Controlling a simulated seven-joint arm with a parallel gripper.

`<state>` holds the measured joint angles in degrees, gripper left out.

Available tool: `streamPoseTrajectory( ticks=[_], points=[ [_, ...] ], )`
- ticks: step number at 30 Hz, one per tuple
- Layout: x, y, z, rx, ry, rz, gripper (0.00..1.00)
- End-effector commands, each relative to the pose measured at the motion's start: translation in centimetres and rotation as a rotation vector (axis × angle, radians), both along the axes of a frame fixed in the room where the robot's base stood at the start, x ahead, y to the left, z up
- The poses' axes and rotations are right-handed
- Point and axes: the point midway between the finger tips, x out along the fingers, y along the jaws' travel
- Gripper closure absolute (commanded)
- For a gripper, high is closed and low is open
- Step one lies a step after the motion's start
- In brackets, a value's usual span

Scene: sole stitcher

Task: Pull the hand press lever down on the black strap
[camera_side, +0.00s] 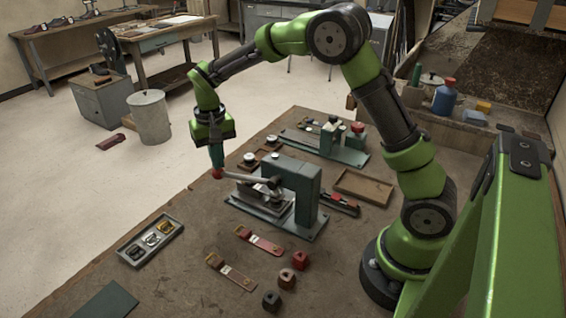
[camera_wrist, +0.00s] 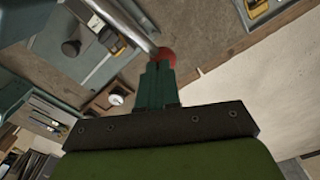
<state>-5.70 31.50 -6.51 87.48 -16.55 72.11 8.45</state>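The hand press (camera_side: 301,190) is a teal-green block on a base plate, with a metal lever (camera_side: 245,178) reaching left to a red ball knob (camera_side: 217,174). The lever looks close to level. My gripper (camera_side: 216,164) points down, its green fingers together and their tips at the knob. In the wrist view the gripper (camera_wrist: 158,66) has its fingertips against the red knob (camera_wrist: 165,56), with the lever (camera_wrist: 125,22) running to the upper left. The fingers look shut; I cannot tell whether they pinch the knob or only touch it. I cannot make out a black strap under the press.
A grey tray of buckles (camera_side: 151,241) lies at the left table edge. A red strap (camera_side: 259,241), a brown strap (camera_side: 230,272) and small coloured blocks (camera_side: 287,278) lie in front of the press. Another green device (camera_side: 335,145) and an empty wooden tray (camera_side: 363,187) stand behind.

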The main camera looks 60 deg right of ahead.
Motion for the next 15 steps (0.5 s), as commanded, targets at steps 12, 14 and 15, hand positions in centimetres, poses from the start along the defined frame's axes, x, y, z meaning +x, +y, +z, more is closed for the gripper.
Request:
streamPoseTrajectory(
  ticks=[12, 14, 15],
  points=[
    [-0.1, 0.2, 3.1, 0.005, 0.001, -0.001, 1.00],
    [-0.1, 0.2, 3.5, 0.006, 0.000, 0.000, 1.00],
    [0.0, 0.2, 3.8, 0.006, 0.000, 0.000, 1.00]
  ],
)
